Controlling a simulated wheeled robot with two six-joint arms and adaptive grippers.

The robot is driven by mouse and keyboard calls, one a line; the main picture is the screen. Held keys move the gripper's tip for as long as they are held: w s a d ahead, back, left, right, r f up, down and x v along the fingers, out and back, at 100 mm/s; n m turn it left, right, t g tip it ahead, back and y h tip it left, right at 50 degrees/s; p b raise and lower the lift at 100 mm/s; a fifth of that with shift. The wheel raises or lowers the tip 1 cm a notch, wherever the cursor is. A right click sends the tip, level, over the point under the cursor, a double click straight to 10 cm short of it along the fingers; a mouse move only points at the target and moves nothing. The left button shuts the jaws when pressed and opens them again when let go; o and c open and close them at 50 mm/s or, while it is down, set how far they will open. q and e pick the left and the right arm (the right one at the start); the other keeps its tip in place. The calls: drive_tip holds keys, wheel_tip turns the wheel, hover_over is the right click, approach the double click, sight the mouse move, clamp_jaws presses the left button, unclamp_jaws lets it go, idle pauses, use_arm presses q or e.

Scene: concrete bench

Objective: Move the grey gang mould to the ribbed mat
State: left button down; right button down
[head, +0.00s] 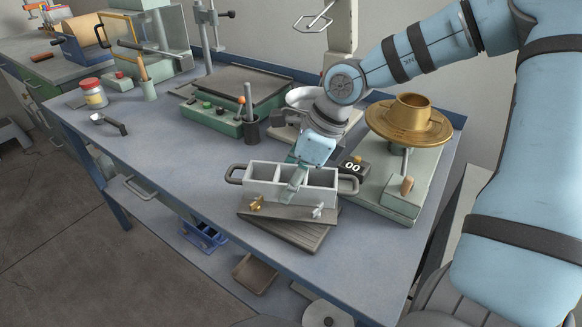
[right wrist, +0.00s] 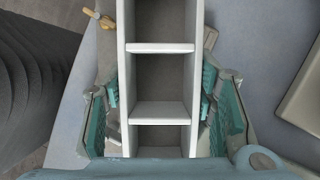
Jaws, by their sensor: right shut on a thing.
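The grey gang mould (head: 262,172) is an open box with cross walls, dark loop handles at both ends and a flat base plate carrying a brass and a silvery wing nut. It fills the middle of the right wrist view (right wrist: 160,48). My right gripper (head: 295,180) is over its middle, with a finger on each long side (right wrist: 160,100), shut on it. The dark ribbed mat (head: 298,236) lies at the bench's front edge, below the mould and partly hidden by it. I cannot tell whether the mould touches the mat. My left gripper is not in view.
A brass-topped pale green machine (head: 408,120) stands close on the right, with a small black display (head: 353,166) beside the mould. A dark cup (head: 250,130) and a green-based press (head: 225,112) stand behind. The bench (head: 170,150) is clear to the left.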

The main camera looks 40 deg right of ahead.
wheel_tip(320, 180, down, 3)
drive_tip(key=shift+r+b, duration=0.2)
drive_tip(key=shift+b, duration=0.1)
drive_tip(key=shift+r, duration=0.15)
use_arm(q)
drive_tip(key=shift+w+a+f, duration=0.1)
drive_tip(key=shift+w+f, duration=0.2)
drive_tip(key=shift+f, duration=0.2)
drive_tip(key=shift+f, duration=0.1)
use_arm(e)
drive_tip(key=c, duration=0.7)
unclamp_jaws()
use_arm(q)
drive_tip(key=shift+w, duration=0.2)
